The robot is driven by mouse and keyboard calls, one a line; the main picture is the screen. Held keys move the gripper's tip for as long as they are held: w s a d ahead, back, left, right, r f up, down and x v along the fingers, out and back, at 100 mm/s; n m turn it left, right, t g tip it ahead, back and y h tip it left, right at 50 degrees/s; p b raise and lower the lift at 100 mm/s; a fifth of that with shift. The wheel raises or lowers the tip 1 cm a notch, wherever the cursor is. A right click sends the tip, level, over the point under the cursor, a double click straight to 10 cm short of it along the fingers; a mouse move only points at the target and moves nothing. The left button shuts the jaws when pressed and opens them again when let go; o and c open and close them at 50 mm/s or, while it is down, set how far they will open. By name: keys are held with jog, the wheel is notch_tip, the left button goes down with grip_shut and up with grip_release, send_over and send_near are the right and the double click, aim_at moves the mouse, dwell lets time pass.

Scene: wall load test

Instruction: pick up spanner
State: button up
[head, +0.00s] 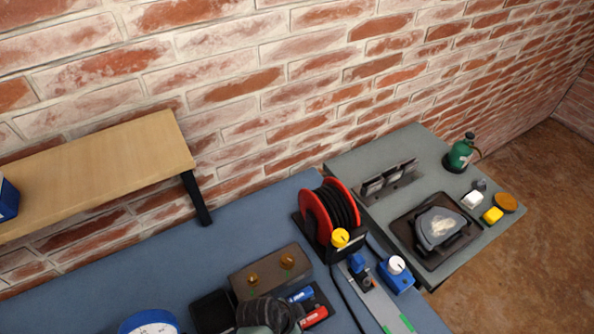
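I cannot make out a spanner anywhere in the head view. My gripper does not show in this view. A dark tray (324,299) at the bottom middle of the blue bench (120,262) holds a blue cylinder (301,295) and a red cylinder (314,317). A dark rounded object (266,311) lies beside them and is cut off by the lower edge, so I cannot tell what it is.
A red cable reel (311,217) stands on the bench, with a brown block (271,272) left of it. A wooden shelf (100,170) overhangs the left. A grey side table (375,157) carries a dark tray (405,229) and a green bottle (461,153). A brick wall is behind.

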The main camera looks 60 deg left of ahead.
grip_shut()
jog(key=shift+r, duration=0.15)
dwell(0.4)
